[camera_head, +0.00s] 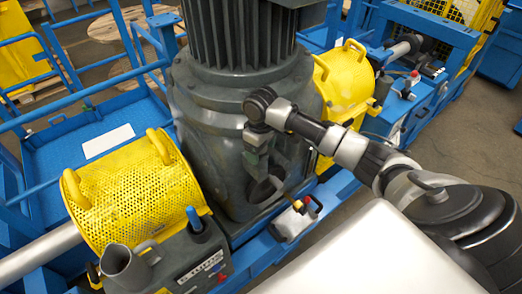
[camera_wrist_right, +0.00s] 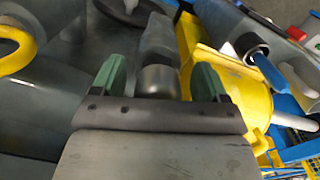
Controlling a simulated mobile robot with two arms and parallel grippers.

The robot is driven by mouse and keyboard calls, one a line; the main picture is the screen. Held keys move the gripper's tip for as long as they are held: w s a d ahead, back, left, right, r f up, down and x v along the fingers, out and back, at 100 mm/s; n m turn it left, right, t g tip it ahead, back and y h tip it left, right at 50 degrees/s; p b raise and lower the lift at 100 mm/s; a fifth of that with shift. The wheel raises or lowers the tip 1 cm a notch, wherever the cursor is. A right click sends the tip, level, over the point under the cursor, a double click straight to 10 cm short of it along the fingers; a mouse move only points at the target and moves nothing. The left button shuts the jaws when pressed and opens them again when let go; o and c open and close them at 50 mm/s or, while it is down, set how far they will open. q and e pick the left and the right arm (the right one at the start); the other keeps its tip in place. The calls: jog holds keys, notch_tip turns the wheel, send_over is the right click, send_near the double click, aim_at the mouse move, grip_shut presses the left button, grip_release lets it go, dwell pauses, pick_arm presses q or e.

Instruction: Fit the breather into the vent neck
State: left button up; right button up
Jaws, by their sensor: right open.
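My right gripper (camera_head: 256,166) hangs from the arm in front of the dark grey gear housing (camera_head: 205,140). In the right wrist view its two green fingertips (camera_wrist_right: 160,70) stand apart. A short metallic cylinder (camera_wrist_right: 158,82) with a grey body above it shows between them, with a gap on each side. I cannot tell whether this cylinder is the breather or the vent neck. A dark round opening (camera_head: 264,188) shows in the housing just below the gripper, partly covered by it. Neither breather nor neck can be told apart with certainty. My left gripper is out of view.
Perforated yellow guards (camera_head: 130,190) flank the housing. Blue frame rails surround everything.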

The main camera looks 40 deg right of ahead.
notch_tip(320, 180, up, 9)
jog(key=shift+w+f+b, duration=0.1)
jog(key=shift+b, duration=1.15)
jog(key=shift+r, duration=0.5)
